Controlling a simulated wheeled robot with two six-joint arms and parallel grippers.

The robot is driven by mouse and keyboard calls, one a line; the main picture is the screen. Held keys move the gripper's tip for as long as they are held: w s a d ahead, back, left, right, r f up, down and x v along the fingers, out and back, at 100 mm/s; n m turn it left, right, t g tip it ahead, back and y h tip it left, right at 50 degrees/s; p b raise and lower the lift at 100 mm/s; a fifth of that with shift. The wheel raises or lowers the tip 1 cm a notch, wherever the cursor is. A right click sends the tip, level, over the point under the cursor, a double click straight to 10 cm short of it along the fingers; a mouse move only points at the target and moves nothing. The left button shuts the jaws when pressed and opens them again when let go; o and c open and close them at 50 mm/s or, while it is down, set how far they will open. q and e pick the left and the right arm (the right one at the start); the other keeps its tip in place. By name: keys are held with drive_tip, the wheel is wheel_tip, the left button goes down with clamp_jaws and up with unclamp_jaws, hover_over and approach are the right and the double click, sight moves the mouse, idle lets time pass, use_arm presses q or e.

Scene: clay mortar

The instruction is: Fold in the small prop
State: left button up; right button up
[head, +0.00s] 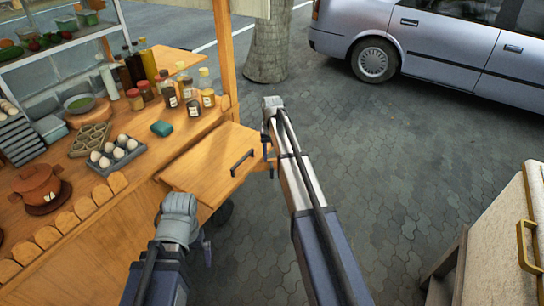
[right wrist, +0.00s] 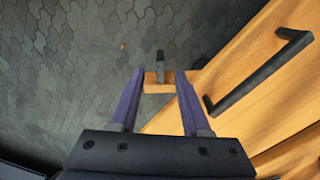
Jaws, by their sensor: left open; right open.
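The small wooden prop (right wrist: 152,86), with a dark peg at its end, shows in the right wrist view beside the flap. My right gripper (right wrist: 159,73) is open, with one finger on each side of the prop; I cannot tell whether they touch it. In the head view the wooden flap (head: 205,152) sticks out level from the cart, with a black handle (head: 243,162). The handle also shows in the right wrist view (right wrist: 258,74). My right gripper (head: 267,148) is by the flap's outer edge. My left gripper (head: 206,247) is open and empty, low in front of the flap.
The cart counter (head: 130,170) holds bottles, spice jars, an egg tray (head: 117,153) and a clay pot (head: 38,187). A tree trunk (head: 268,50) and a silver car (head: 430,40) stand behind. A pale cabinet (head: 505,235) is at the right. The paving between is clear.

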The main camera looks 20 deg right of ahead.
drive_tip(key=shift+s, duration=0.2)
drive_tip(key=shift+c, duration=0.8)
drive_tip(key=s+t, duration=0.1)
drive_tip(key=s, duration=0.2)
drive_tip(key=s+a+r+t, duration=0.1)
drive_tip(key=s, duration=0.2)
drive_tip(key=s+a+r+n+t, duration=0.1)
drive_tip(key=s, duration=0.2)
drive_tip(key=shift+s+a+t+h+p, duration=0.1)
drive_tip(key=shift+s+t+h+p, duration=0.1)
drive_tip(key=shift+t+h+p, duration=0.15)
clamp_jaws()
drive_tip(key=w+d+f+b, duration=0.1)
drive_tip(key=w+f+b, duration=0.6)
drive_tip(key=f+b, duration=0.2)
drive_tip(key=shift+d, duration=0.25)
drive_tip(key=shift+t, duration=0.25)
